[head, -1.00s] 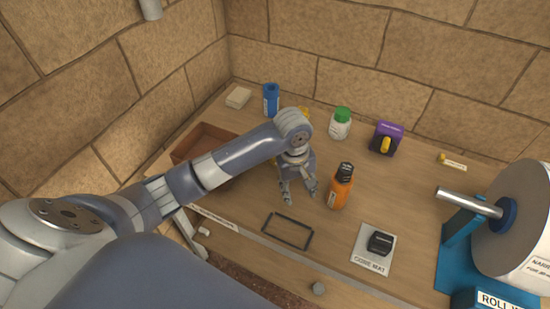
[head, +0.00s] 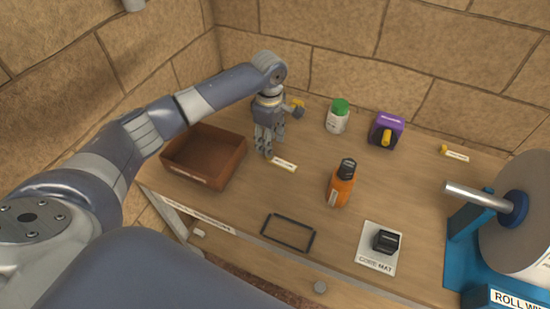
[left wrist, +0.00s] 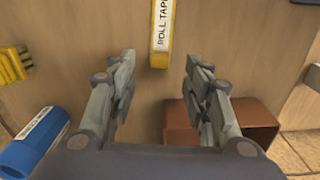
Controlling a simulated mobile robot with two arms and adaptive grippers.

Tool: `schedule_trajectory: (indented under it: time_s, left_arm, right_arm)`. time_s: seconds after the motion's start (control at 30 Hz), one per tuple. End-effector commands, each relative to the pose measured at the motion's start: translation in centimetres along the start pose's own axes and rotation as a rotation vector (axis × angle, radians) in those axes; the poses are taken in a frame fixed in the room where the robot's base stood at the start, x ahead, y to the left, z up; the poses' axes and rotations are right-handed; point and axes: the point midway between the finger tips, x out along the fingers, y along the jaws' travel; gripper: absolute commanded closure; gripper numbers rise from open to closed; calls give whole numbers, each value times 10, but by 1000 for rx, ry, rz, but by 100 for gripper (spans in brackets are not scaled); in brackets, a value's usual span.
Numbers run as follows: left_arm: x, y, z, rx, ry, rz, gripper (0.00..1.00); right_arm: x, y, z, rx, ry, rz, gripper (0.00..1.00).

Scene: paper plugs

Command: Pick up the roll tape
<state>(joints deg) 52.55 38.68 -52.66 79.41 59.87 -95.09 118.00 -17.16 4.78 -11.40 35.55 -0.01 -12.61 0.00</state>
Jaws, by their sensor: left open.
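The roll tape (head: 283,164) lies flat on the table as a small yellow piece with a white label, just right of the brown tray in the head view. In the left wrist view its label reads "ROLL TAPE" (left wrist: 162,25), and its yellow near end lies in line with the gap between my fingers. My left gripper (head: 268,152) points down beside the tape's left end, open and empty. I cannot tell how high the fingertips are above the table. My right gripper is not in view.
The brown tray (head: 233,165) stands close on the left. A blue bottle (left wrist: 35,143) and a yellow object (left wrist: 14,65) are near in the wrist view. A green-capped bottle (head: 337,120), purple box (head: 387,128) and orange bottle (head: 340,188) stand to the right.

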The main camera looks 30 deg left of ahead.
Motion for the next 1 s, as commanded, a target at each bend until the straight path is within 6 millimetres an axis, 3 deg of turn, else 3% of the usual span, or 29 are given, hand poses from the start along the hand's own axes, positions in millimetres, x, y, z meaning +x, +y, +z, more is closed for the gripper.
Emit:
schedule_trajectory:
  time_s: [0.33,0.63,0.83,1.0]
  left_arm:
    - [46,0,-5,1,0,-2,55]
    - [51,0,-4,3,0,0,55]
    - [51,0,-4,3,0,0,88]
    - [51,0,-4,3,0,0,88]
  right_arm:
    - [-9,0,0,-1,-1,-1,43]
    - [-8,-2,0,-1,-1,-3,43]
    - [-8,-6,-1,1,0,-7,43]
    - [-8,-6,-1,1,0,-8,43]
